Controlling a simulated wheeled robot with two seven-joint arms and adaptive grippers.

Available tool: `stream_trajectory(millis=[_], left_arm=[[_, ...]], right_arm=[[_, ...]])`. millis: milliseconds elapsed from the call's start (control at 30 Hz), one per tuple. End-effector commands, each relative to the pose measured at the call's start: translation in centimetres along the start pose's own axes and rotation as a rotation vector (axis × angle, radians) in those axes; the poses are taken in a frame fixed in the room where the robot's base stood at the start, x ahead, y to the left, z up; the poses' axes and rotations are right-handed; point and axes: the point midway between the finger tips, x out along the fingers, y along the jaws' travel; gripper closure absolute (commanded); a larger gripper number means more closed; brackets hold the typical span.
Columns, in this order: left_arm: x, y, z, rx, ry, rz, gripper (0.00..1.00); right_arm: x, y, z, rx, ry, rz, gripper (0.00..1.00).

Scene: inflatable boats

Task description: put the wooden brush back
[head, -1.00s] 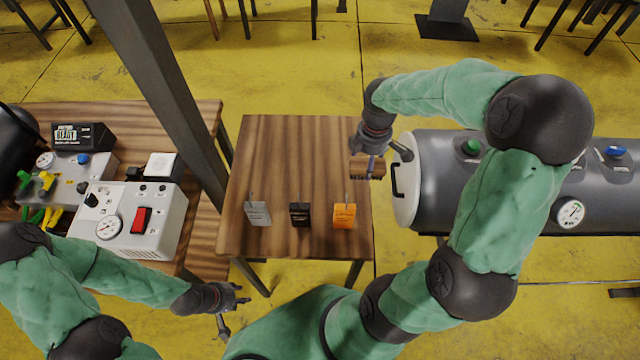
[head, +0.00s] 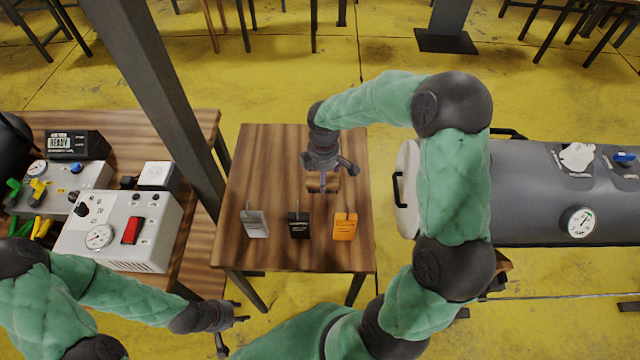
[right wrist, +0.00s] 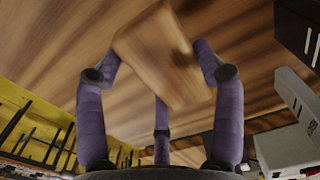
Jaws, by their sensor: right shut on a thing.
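The wooden brush (head: 322,183) is a small brown block held above the small wooden table (head: 265,160). My right gripper (head: 329,172) is over the back right part of this table, shut on the brush. In the right wrist view, the brush (right wrist: 160,55) sits among the purple fingers of my right gripper (right wrist: 160,75), with wood grain behind it. Its bristles cannot be made out. My left gripper (head: 232,330) is open and empty, low in front of the table's near left edge.
Grey (head: 256,224), black (head: 299,226) and orange (head: 345,227) items stand along the table's front. A control box (head: 120,230) is on the left table. A grey tank (head: 530,185) lies right. A dark post (head: 160,95) rises between the tables.

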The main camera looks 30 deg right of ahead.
Motion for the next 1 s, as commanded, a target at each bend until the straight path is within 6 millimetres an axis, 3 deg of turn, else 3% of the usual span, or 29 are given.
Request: stream_trajectory(millis=[167,400,800,833,900,1000], left_arm=[[0.3,-0.1,0.0,0.000,0.000,0.000,0.60],[1.9,-0.7,-0.1,0.000,0.000,0.000,0.60],[1.9,-0.7,-0.1,0.000,0.000,0.000,0.60],[1.9,-0.7,-0.1,0.000,0.000,0.000,0.60],[1.8,-0.7,-0.1,0.000,0.000,0.000,0.60],[1.8,-0.7,-0.1,0.000,0.000,0.000,0.60]], right_arm=[[0.9,0.2,-0.7,-0.001,0.000,0.000,0.62],[4.1,0.3,-0.9,0.001,0.000,-0.001,0.62],[4.4,0.3,-0.9,0.001,0.000,0.001,0.62],[4.4,0.3,-0.9,0.001,0.000,0.000,0.26],[4.4,0.3,-0.9,0.001,0.000,0.000,0.08],[4.4,0.3,-0.9,0.000,0.000,0.000,0.08]])
